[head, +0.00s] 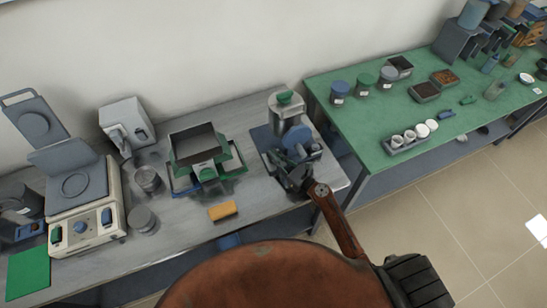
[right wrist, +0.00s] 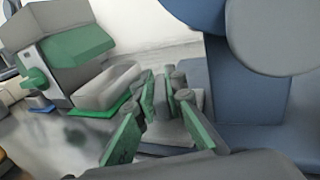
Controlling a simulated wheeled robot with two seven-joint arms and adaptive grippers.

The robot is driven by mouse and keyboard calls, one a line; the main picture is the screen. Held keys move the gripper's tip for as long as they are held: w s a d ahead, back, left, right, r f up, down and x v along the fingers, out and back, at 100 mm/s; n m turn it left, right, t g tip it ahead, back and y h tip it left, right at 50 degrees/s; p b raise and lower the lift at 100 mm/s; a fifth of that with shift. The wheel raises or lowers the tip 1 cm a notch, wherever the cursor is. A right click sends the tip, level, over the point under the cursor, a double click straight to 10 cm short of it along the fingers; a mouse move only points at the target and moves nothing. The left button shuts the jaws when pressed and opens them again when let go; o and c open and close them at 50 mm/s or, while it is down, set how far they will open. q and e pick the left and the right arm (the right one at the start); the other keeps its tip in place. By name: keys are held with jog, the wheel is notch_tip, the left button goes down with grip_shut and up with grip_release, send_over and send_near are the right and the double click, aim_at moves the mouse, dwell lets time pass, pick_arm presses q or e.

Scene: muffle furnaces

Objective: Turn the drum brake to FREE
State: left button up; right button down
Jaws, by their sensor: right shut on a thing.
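The drum machine (head: 283,108) stands at the right end of the grey bench, with a green-topped grey canister above and a blue round drum (head: 297,139) at its front. My right gripper (head: 300,170) is at the front of this machine, below the drum. In the right wrist view, its green-padded fingers (right wrist: 165,125) are closed around a small grey part beside the blue machine body (right wrist: 250,100). The fingers hide much of this part, and I cannot read any brake marking. My left gripper is not in view.
An orange block (head: 222,211) lies near the bench's front edge, left of my right gripper. A green-trimmed tray device (head: 201,160) stands behind it. A green table (head: 365,140) with jars and trays is to the right, across a narrow gap.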

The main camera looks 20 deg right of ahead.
jog(key=n+g+y+b, duration=0.2)
jog(key=y+b, duration=0.1)
jog(key=shift+f, duration=0.2)
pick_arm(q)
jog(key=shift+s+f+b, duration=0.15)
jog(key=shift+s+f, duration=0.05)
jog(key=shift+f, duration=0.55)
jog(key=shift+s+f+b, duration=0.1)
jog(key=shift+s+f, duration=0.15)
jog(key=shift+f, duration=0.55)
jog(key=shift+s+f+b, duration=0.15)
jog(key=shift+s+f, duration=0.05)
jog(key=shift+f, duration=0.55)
pick_arm(e)
jog(key=shift+r+n+g+y, duration=0.15)
jog(key=shift+n+g+y, duration=0.35)
jog(key=shift+n+y, duration=0.2)
jog(key=c, duration=2)
grip_release()
jog(key=shift+r, duration=0.1)
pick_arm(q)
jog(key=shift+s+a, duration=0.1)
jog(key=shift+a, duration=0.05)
